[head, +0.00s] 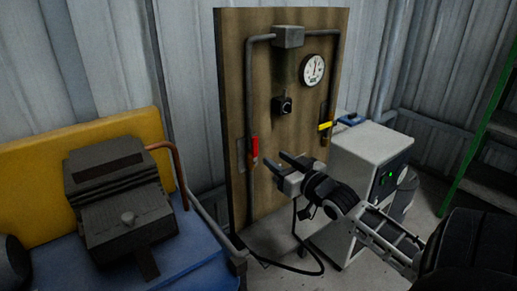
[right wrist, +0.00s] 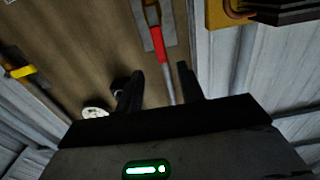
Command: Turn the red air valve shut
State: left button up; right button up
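The red air valve (head: 254,148) is a red lever on the left grey pipe of a wooden panel (head: 288,60). The lever stands roughly upright, in line with the pipe. It also shows in the right wrist view (right wrist: 158,47), on a grey plate. My right gripper (head: 277,161) is to the right of the lever and slightly below it, with its fingers toward the panel. In the right wrist view the gripper (right wrist: 162,78) has its two fingers apart, with nothing held. The lever appears beyond the gap, apart from the fingers. My left gripper is not in view.
A yellow lever (head: 325,126) sits on the right pipe. The panel also carries a round gauge (head: 313,70) and a black knob (head: 282,105). A grey cabinet (head: 372,150) stands right. A dark machine (head: 118,195) on a blue surface (head: 205,250) stands left.

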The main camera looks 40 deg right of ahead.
aim_at(256, 146)
jog(key=w, duration=0.6)
jog(key=w+d, duration=0.1)
jog(key=w, duration=0.1)
jog(key=shift+w+b, duration=0.3)
jog(key=shift+w, duration=0.1)
jog(key=shift+c, duration=0.4)
grip_shut()
